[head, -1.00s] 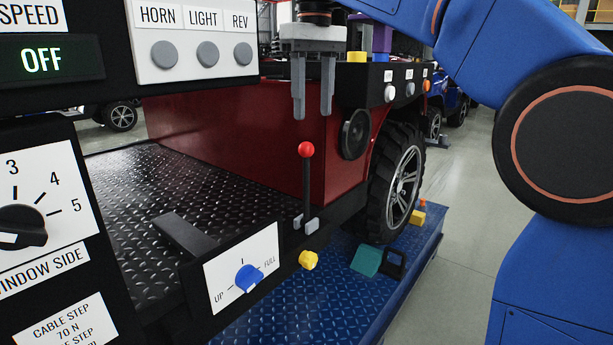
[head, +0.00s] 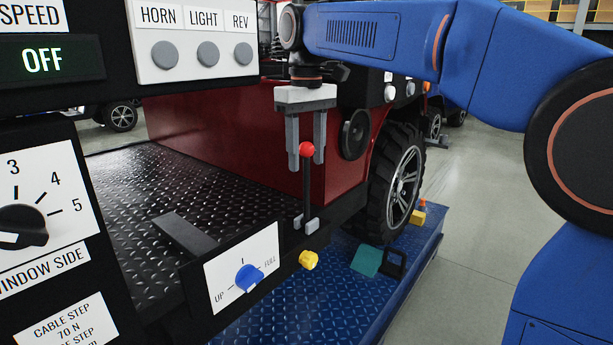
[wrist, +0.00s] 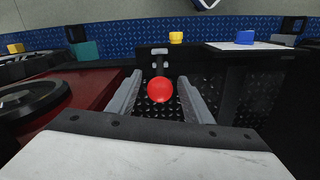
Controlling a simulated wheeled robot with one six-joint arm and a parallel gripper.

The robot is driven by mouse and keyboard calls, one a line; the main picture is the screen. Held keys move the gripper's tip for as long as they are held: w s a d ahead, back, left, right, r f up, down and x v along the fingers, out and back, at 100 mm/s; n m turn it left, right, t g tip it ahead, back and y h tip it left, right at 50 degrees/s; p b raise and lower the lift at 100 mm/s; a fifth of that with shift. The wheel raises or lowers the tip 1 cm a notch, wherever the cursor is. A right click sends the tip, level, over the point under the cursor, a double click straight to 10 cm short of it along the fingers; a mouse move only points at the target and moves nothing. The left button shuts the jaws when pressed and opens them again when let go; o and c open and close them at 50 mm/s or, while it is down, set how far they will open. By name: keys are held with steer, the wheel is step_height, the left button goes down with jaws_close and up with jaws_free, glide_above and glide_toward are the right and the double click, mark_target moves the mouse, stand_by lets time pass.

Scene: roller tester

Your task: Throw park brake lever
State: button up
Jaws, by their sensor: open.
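The park brake lever (head: 308,190) is a thin black upright stick with a red ball knob (head: 307,149) and a grey bracket at its foot. It stands upright beside the panel marked UP and FULL. My gripper (head: 305,168) points down over the lever, open, with its two grey fingers to the left and right of the knob in the head view. In the wrist view the red knob (wrist: 160,90) lies between the open fingers, with a gap to each side.
A panel with a blue knob (head: 249,277) stands left of the lever, and a yellow knob (head: 309,260) is just below it. A red vehicle body (head: 230,150) and a black wheel (head: 397,185) are close behind. A control panel (head: 50,200) fills the left side.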

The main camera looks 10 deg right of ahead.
mark_target(307, 175)
steer(key=shift+f, duration=2.7)
